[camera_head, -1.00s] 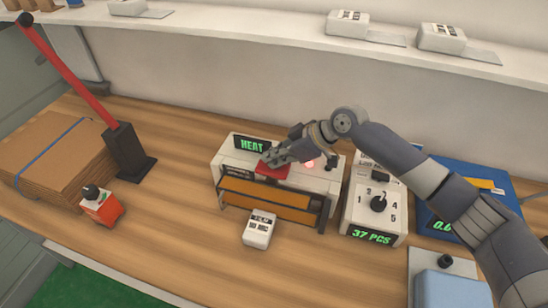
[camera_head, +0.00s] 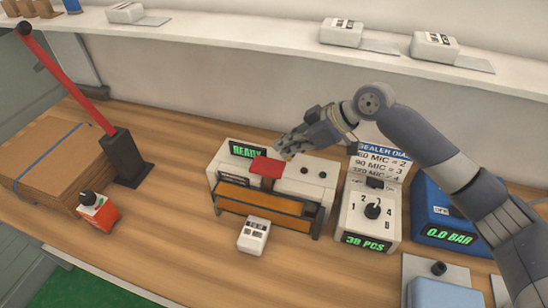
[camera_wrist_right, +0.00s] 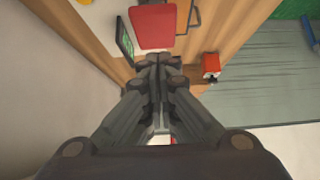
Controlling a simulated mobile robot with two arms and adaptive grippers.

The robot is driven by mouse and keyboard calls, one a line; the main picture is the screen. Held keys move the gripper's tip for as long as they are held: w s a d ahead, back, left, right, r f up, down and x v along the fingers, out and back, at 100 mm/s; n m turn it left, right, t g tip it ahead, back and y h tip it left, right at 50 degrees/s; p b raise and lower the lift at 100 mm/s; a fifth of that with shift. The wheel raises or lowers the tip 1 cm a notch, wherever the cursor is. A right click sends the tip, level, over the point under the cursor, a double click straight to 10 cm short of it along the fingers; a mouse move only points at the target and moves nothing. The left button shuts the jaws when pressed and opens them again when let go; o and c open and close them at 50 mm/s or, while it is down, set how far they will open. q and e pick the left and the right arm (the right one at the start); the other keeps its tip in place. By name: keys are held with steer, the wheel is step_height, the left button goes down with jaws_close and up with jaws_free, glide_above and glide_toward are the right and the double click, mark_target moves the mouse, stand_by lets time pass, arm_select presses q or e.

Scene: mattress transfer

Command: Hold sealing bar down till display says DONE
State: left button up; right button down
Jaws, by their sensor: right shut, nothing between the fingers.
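The sealer (camera_head: 222,158) is a white machine with an orange-fronted sealing bar (camera_head: 260,200) and a red handle pad (camera_head: 266,168) on top. The bar looks raised. Its display (camera_head: 247,150) reads READY in green. My right gripper (camera_head: 286,152) is shut and empty, just behind and above the red pad, apart from it. In the right wrist view the closed fingertips (camera_wrist_right: 160,58) point toward the red pad (camera_wrist_right: 152,27) with a small gap. My left gripper is not in view.
A white dial unit (camera_head: 368,215) reading 38 PCS and a blue unit (camera_head: 440,205) reading 0.0 BAR stand right. A small white packet (camera_head: 254,235) lies in front of the sealer. A red lever (camera_head: 70,80) and cardboard stack (camera_head: 50,165) are left.

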steer(key=v, duration=0.3)
steer(key=shift+d+r+b, duration=0.15)
steer(key=shift+r+b, duration=0.15)
steer(key=shift+r, duration=0.1)
